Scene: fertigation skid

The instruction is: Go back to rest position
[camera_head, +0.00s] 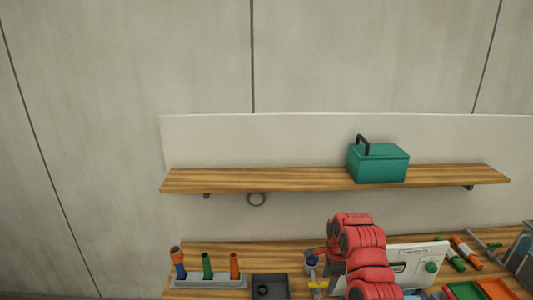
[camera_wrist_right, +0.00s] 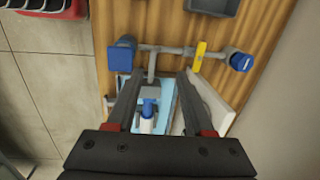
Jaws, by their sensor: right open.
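My right arm (camera_head: 362,255), red and jointed, reaches over the bench in the head view; its fingertips are hidden there. In the right wrist view my right gripper (camera_wrist_right: 160,78) is open, with its two dark fingers apart. A grey pipe assembly (camera_wrist_right: 172,49) with blue ends and a yellow lever (camera_wrist_right: 199,55) lies beyond the fingertips. Between the fingers a blue and white part (camera_wrist_right: 148,112) shows over a light blue surface. I cannot tell whether the fingers touch anything. My left gripper is not in view.
A wooden shelf (camera_head: 260,180) with a green toolbox (camera_head: 378,163) is above the bench. A tube rack (camera_head: 208,282), a dark tray (camera_head: 270,285) and a white panel (camera_head: 415,253) stand around the arm. Green and orange trays (camera_head: 497,289) are at right. The wall above is clear.

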